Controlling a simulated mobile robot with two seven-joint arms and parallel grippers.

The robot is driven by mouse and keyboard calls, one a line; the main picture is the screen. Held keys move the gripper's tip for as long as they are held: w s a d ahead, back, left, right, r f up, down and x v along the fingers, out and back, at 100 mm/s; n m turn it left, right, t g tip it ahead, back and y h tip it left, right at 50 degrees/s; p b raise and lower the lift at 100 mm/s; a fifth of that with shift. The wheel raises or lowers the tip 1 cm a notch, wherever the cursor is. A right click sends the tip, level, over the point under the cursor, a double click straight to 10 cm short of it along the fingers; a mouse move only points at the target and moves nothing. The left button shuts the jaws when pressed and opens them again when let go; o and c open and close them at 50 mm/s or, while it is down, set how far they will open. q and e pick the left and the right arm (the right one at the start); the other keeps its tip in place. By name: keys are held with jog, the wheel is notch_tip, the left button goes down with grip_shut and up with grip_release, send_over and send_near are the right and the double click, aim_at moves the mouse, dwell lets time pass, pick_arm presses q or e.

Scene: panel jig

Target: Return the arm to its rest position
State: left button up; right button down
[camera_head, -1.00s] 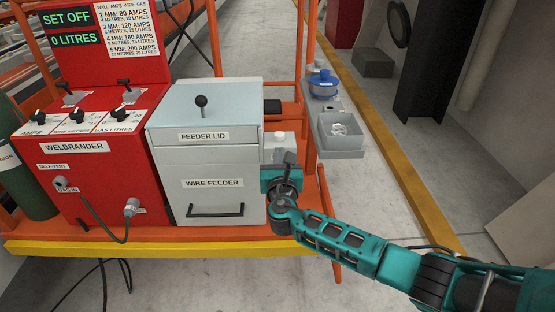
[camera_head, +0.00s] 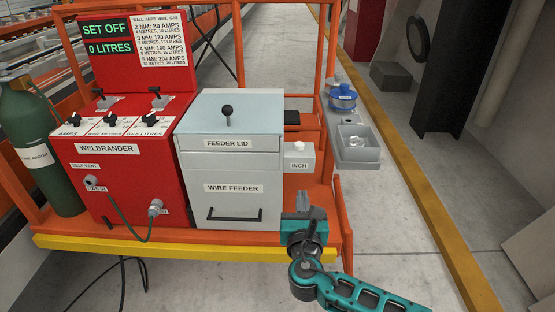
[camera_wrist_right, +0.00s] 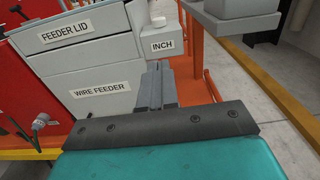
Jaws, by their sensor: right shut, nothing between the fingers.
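My right gripper (camera_head: 303,202) is shut and empty in the head view. It is in front of the orange cart, just right of the grey wire feeder (camera_head: 231,170) and below the small grey INCH box (camera_head: 299,158). In the right wrist view the closed fingers (camera_wrist_right: 157,88) point toward the INCH box (camera_wrist_right: 160,44), with the wire feeder (camera_wrist_right: 92,75) at the left. I see no contact between the gripper and either one. My teal right forearm comes in from the lower right. My left gripper is not in view.
A red Welbrander box (camera_head: 129,170) with knobs and a hose stands left of the feeder. A green gas cylinder (camera_head: 42,150) is at the far left. A grey tray (camera_head: 357,143) and a blue spool (camera_head: 342,95) are right of the cart. The floor (camera_head: 405,215) at right is clear.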

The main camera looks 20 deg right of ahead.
jog(key=s+a+f+m+g+y, duration=0.4)
jog(key=s+f+m+g+y, duration=0.15)
jog(key=s+f+m, duration=0.75)
jog(key=s+d+f+m+y, duration=0.1)
jog(key=s+m+y, duration=0.1)
jog(key=s+m, duration=0.7)
jog(key=m+g, duration=0.1)
jog(key=m, duration=0.6)
jog(key=shift+d+m, duration=0.2)
jog(key=shift+m, duration=0.2)
